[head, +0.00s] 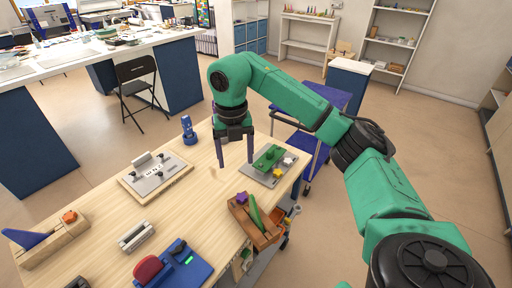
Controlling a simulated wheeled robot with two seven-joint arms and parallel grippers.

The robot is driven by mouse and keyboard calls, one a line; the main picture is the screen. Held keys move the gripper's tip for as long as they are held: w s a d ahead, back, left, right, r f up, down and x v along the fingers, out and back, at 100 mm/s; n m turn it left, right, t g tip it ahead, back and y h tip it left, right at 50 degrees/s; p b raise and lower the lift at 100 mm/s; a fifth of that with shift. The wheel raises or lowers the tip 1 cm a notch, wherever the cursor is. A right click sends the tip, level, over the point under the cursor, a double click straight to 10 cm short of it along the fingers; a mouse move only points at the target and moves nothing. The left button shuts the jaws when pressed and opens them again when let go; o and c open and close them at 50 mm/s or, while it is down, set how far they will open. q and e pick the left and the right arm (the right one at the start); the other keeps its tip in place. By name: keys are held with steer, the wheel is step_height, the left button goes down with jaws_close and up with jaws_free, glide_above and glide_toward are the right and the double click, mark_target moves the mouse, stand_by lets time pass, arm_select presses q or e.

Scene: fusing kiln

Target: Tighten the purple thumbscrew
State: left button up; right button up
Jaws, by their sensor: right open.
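The purple thumbscrew (242,198) is a small star-shaped knob at the far left end of a brown wooden fixture (268,238) near the table's right edge. A green bar (256,213) lies beside it on the fixture. My right gripper (235,164) points down over the table, its two dark purple fingers spread and nothing between them. It is beyond the thumbscrew in the picture and apart from it. The thumbscrew's shaft and how deep it sits are too small to tell. My left gripper is not in view.
A grey plate with a green part and pale star knobs (270,178) stands right of my gripper. A switch panel (156,177) and a blue bottle-like object (188,130) are to the left. Blue-and-red and grey fixtures sit in front. Bare wood (195,215) lies between them.

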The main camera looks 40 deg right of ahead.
steer(key=p, duration=0.2)
glide_above(242, 196)
step_height(242, 196, down, 9)
steer(key=shift+s+r, duration=0.1)
steer(key=shift+r, duration=0.1)
step_height(242, 196, down, 5)
steer(key=shift+a+r+p, duration=0.1)
steer(key=shift+p, duration=0.5)
steer(key=shift+f, duration=0.45)
jaws_close()
steer(key=m+p, duration=0.1)
steer(key=m, duration=0.2)
steer(key=shift+r, duration=0.15)
steer(key=shift+m, duration=0.6)
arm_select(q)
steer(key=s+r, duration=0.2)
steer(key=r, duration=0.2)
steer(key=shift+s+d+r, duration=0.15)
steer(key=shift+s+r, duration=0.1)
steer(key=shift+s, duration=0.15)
arm_select(e)
steer(key=shift+m, duration=0.5)
arm_select(q)
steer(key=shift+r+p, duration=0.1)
steer(key=shift+p, duration=0.2)
